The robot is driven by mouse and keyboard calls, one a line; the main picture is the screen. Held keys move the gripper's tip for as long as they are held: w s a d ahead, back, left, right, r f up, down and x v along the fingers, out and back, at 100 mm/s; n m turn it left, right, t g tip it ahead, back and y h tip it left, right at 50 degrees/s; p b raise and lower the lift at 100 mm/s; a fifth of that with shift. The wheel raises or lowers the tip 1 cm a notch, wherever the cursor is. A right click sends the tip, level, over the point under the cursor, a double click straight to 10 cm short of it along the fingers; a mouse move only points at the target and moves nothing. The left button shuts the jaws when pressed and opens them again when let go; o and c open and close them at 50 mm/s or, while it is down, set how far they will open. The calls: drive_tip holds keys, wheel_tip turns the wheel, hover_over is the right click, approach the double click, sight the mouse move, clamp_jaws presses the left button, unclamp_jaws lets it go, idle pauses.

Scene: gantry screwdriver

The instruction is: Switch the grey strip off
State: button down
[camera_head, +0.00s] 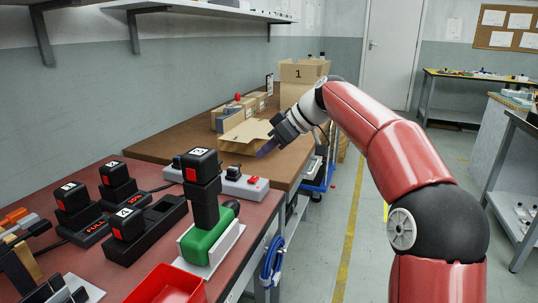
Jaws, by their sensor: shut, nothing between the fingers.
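The grey strip (222,187) lies near the back of the red-brown bench, partly hidden behind a black battery standing in a green screwdriver. A red switch (252,181) sits at its right end, with a black plug (234,172) to the left of it. I cannot tell the switch's position at this size. My gripper (263,153) hangs above and beyond the strip's right end, pointing down and left. It is shut and empty, and appears apart from the strip.
The green screwdriver (206,243) with its tall black battery stands in front of the strip. Black chargers with batteries (129,223) fill the left. A red bin (167,287) is at the front. An open cardboard box (246,138) sits behind my gripper on the brown bench (165,147).

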drive_tip(key=v, duration=0.8)
drive_tip(key=shift+d+p, duration=0.3)
drive_tip(key=shift+p, duration=0.15)
